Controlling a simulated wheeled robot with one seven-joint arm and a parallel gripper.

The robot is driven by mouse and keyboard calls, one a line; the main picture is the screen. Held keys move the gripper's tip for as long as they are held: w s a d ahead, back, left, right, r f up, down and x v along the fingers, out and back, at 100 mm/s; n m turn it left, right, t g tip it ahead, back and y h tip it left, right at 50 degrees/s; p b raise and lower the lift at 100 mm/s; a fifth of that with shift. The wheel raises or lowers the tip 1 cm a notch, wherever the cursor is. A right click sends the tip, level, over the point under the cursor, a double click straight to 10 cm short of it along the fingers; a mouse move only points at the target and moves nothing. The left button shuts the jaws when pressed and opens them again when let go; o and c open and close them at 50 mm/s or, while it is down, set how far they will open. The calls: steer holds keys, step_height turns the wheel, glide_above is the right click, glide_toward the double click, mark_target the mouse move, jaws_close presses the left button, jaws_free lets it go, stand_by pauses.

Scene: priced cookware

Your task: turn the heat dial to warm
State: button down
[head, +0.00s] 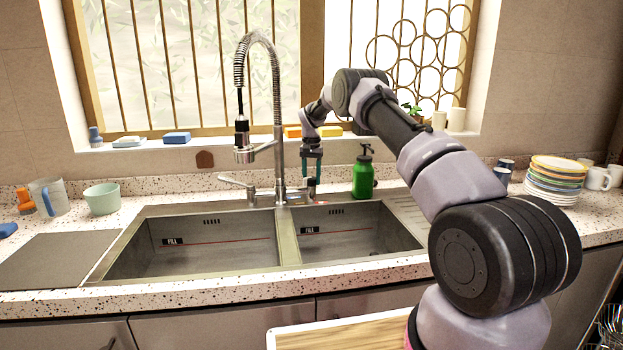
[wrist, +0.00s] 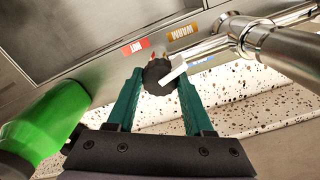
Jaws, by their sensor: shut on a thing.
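The heat dial (wrist: 157,73) is a dark round knob with a white pointer, behind the sink beside the tap. In the wrist view its pointer aims toward a blue label (wrist: 201,63), whose text I cannot read. The orange WARM label (wrist: 183,37) lies above and right of the dial, and a red label (wrist: 134,47) lies above and left. My gripper (wrist: 159,80) has its teal fingers on both sides of the dial, shut on it. In the head view my gripper (head: 312,172) points down over the small dial (head: 311,184).
The tap (head: 278,120) rises just left of my gripper. A green soap bottle (head: 363,175) stands close on the right and shows in the wrist view (wrist: 45,118). The double sink (head: 288,240) is empty in front. Stacked plates (head: 555,180) stand at the far right.

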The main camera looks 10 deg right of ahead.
mark_target(311, 178)
steer(key=n, duration=0.5)
stand_by(0.6)
steer(key=shift+c, duration=1.4)
jaws_free()
steer(key=shift+r, duration=0.1)
step_height(311, 178, up, 11)
